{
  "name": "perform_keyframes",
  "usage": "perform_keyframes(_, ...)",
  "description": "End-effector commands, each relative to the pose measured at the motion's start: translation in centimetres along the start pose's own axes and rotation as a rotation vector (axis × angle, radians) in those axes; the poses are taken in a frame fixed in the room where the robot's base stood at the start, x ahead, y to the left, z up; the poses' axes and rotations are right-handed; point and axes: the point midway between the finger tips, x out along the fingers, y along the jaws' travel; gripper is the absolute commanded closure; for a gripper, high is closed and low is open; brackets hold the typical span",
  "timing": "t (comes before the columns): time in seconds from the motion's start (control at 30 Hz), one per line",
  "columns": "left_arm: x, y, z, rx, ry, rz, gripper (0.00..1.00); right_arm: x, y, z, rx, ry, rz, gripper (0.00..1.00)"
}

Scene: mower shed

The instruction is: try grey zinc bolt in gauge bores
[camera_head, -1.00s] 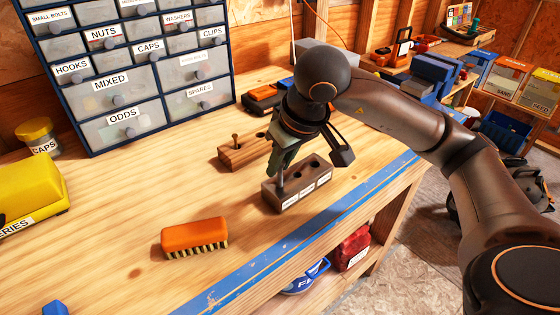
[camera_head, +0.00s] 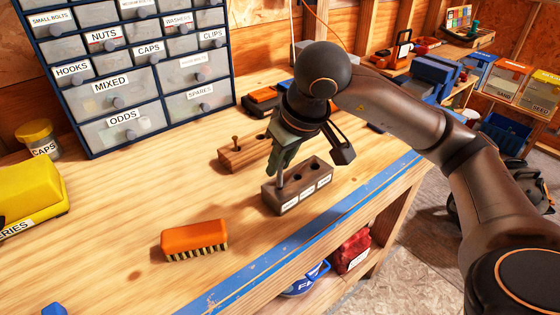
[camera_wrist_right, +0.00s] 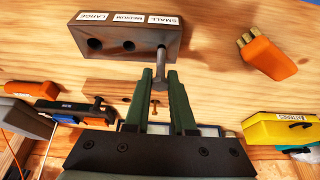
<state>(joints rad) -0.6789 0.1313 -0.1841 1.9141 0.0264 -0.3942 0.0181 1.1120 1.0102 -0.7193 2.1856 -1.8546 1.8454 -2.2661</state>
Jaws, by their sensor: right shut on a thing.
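My right gripper (camera_head: 280,162) is shut on the grey zinc bolt (camera_head: 281,182) above the left end of the gauge block (camera_head: 297,197). In the right wrist view the bolt (camera_wrist_right: 160,58) runs from between the fingertips (camera_wrist_right: 159,78) to the bore by the SMALL label. Its tip meets the block there; whether it is inside the bore, and how deep, I cannot tell. The MEDIUM bore (camera_wrist_right: 129,46) and LARGE bore (camera_wrist_right: 96,43) show empty. My left gripper is not in view.
A wooden rack (camera_head: 233,162) holding a brass-coloured bolt (camera_head: 235,142) stands behind the block. An orange brush (camera_head: 194,236) lies at the front left. Labelled drawers (camera_head: 130,85) stand at the back. The bench between brush and drawers is clear.

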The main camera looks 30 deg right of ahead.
Motion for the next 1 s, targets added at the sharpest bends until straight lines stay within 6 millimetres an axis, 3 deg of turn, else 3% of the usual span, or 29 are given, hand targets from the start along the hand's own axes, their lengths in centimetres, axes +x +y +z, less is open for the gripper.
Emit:
perform_keyframes(0.6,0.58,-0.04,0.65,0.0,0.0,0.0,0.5,0.78,0.02,0.33,0.0,0.0,0.0,1.0)
perform_keyframes(1.0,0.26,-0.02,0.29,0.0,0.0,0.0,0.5,-0.08,0.01,-0.03,0.0,0.0,0.0,1.0)
